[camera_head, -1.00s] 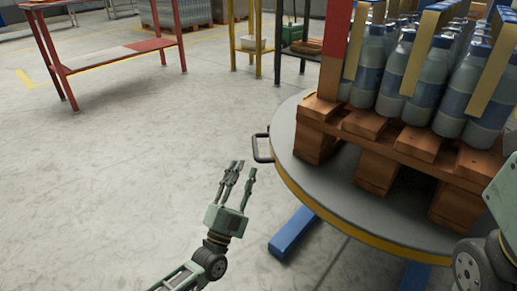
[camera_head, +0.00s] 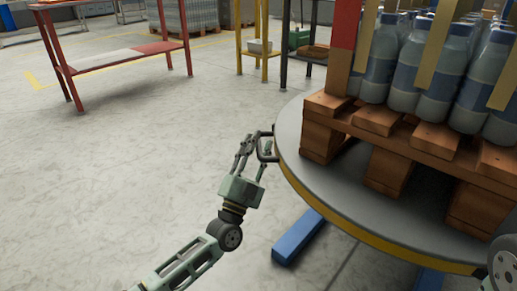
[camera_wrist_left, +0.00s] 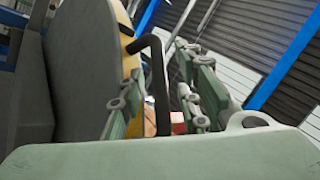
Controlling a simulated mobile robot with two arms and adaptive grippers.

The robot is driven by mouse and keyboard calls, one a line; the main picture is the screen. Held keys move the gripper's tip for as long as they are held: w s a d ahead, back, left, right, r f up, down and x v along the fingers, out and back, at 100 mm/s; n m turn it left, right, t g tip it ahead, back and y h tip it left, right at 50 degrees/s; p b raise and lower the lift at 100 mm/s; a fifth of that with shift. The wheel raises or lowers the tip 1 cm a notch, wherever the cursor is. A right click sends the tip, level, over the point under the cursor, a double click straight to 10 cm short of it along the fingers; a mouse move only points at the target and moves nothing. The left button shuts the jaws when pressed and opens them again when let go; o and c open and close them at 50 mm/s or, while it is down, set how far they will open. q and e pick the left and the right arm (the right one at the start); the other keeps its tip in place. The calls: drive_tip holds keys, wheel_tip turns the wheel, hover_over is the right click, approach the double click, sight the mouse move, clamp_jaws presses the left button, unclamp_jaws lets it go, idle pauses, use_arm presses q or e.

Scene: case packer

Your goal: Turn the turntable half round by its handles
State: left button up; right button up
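The round grey turntable (camera_head: 330,190) with a yellow edge stands at the right of the head view and carries a loaded wooden pallet. Its dark handle (camera_head: 264,147) sticks out from the left rim. It also shows as a black bar in the left wrist view (camera_wrist_left: 158,85). My left gripper (camera_head: 257,150) is at this handle. In the left wrist view its fingers (camera_wrist_left: 160,100) are spread, with the bar between them and visible gaps to the fingers. My right gripper is out of view; only a piece of my right arm shows at the right edge. No other handle shows.
Bottles (camera_head: 420,70) stand on the pallet (camera_head: 390,140) behind yellowish strips. Blue floor legs (camera_head: 298,238) reach out under the turntable. A red-framed table (camera_head: 120,55) and a yellow rack (camera_head: 262,45) stand farther back. The floor to the left is clear.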

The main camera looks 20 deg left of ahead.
use_arm(q)
clamp_jaws()
idle(0.6)
